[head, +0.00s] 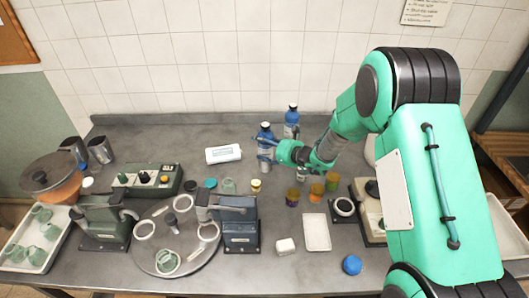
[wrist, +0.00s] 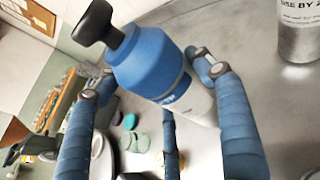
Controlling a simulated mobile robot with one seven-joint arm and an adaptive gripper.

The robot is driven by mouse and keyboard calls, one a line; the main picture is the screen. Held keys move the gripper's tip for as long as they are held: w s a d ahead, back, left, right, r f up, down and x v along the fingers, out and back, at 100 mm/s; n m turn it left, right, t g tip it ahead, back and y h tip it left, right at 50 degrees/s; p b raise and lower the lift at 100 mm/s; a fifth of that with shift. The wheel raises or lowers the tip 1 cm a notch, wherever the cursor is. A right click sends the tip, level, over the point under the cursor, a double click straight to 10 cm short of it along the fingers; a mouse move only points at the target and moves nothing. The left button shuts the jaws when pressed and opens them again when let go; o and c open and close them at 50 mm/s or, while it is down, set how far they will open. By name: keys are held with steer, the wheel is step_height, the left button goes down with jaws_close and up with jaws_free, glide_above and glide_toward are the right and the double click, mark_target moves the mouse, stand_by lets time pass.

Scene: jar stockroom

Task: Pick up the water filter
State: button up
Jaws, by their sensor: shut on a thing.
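The water filter (wrist: 150,65), as I take it, is a bottle shape with a blue shoulder, black cap and whitish lower body. It stands towards the back of the counter in the head view (head: 265,132), partly hidden by my fingers. My gripper (head: 271,150) reaches it from the right and is shut around it. In the wrist view its blue fingers lie on both sides of the bottle. I cannot tell whether its base touches the counter.
A similar blue-topped bottle (head: 291,118) stands close behind on the right. A white package (head: 223,154) lies to the left. Small jars (head: 292,197) stand in front. A grey machine (head: 237,222), a round tray (head: 190,262) and a blue ball (head: 351,265) are nearer the front.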

mark_target(262, 125)
steer(key=shift+r, duration=0.15)
steer(key=shift+r+p, duration=0.95)
steer(key=shift+r, duration=4)
steer(key=s+d+r+m+t+h+p, duration=0.1)
steer(key=s+d+m+h+p, duration=0.1)
steer(key=d, duration=0.5)
steer(key=s+d+r+m+t+h+p, duration=0.1)
steer(key=s+d+h+p, duration=0.1)
steer(key=d, duration=0.5)
steer(key=s+d+r+m+t+h+p, duration=0.1)
steer(key=s+d+r+m+p, duration=0.1)
steer(key=d, duration=0.5)
steer(key=shift+s+r+m+t+h+p, duration=0.1)
steer(key=shift+s+m+t+h+p, duration=0.2)
steer(key=shift+h, duration=0.1)
